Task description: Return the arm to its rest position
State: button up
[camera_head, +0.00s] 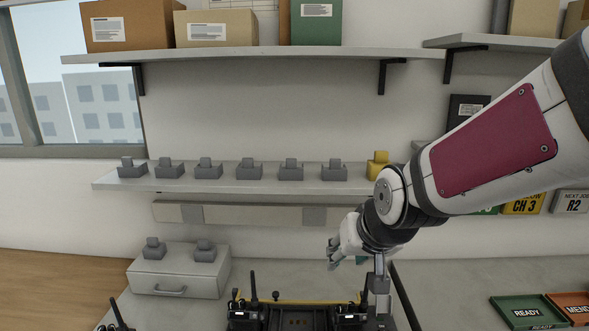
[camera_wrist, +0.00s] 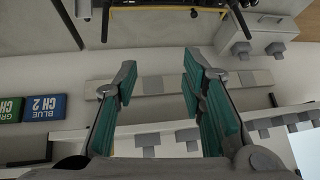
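My arm reaches in from the right in the head view, with its wrist bent down above the bench. My gripper (camera_head: 347,260) is in front of the wall, above and behind the black rack (camera_head: 300,318) with a yellow edge. In the wrist view my gripper (camera_wrist: 158,72) has its two teal-padded fingers well apart, with nothing between them. Dark radios (camera_head: 245,314) stand in the rack, partly cut off by the bottom edge. My arm's lower end hides part of the rack's right side.
A shelf (camera_head: 215,177) carries several grey holders and one yellow holder (camera_head: 377,164). A grey drawer box (camera_head: 178,275) with two holders stands at left. Green (camera_head: 527,313) and orange (camera_head: 575,308) trays lie at right. An upper shelf (camera_head: 260,55) holds boxes.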

jog(key=s+d+r, duration=0.3)
jog(key=s+d, duration=0.1)
jog(key=s, duration=0.6)
jog(key=s+d+r+g+h, duration=0.1)
jog(key=s+d+r, duration=0.3)
jog(key=s, duration=0.6)
jog(key=shift+s+d+r+h, duration=0.15)
jog(key=shift+d+h, duration=0.15)
jog(key=shift+d, duration=0.25)
jog(key=shift+d, duration=0.1)
